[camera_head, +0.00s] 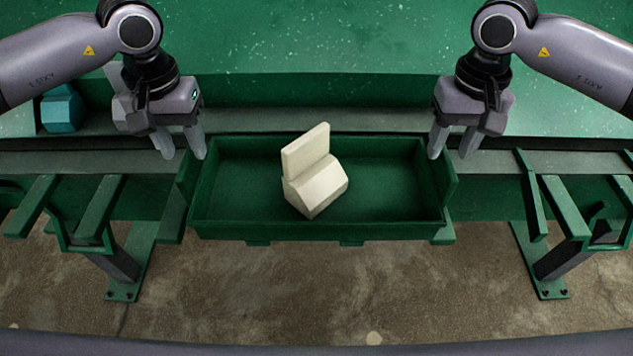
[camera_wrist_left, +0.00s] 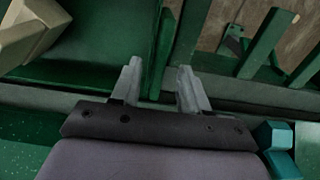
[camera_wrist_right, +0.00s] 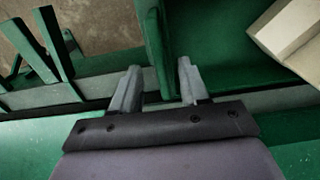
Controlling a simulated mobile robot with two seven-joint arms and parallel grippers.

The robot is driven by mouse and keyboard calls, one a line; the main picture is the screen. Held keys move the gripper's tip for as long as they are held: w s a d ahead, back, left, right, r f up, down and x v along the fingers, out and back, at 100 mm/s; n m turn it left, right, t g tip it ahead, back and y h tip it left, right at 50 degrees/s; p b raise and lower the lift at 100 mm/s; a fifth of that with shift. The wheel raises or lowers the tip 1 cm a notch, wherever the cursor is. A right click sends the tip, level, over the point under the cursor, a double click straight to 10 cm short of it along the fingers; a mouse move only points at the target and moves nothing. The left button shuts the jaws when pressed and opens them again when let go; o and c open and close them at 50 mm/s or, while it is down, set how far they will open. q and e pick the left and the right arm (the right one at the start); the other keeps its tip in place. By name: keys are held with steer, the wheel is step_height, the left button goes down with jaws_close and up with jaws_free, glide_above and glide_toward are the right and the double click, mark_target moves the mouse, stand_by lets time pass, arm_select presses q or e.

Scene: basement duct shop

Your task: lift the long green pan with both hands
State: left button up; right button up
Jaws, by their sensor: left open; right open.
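The long green pan (camera_head: 250,200) sits lengthwise across the middle of the head view, with raised plates at its left end (camera_head: 187,180) and right end (camera_head: 446,180). A cream block-shaped piece (camera_head: 318,188) lies inside it near the middle. My left gripper (camera_head: 183,155) is open, fingers pointing down by the back of the left end; in the left wrist view the end plate (camera_wrist_left: 159,55) shows between its fingers. My right gripper (camera_head: 450,156) is open at the right end, with that plate (camera_wrist_right: 155,50) between its fingers in the right wrist view. I cannot tell whether the fingers touch.
A grey ledge (camera_head: 320,121) runs behind the pan, with a speckled green surface (camera_head: 320,40) beyond. A teal block (camera_head: 61,110) sits at the back left. Green bracket frames stand left (camera_head: 98,208) and right (camera_head: 565,205). Concrete floor (camera_head: 300,290) lies in front.

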mark_target(185, 155)
arm_select(q)
steer(key=shift+f, duration=2.5)
arm_select(e)
steer(key=shift+f, duration=2.5)
arm_select(q)
jaws_close()
arm_select(e)
jaws_close()
arm_select(q)
steer(key=shift+a, duration=0.1)
arm_select(e)
steer(key=shift+d, duration=0.1)
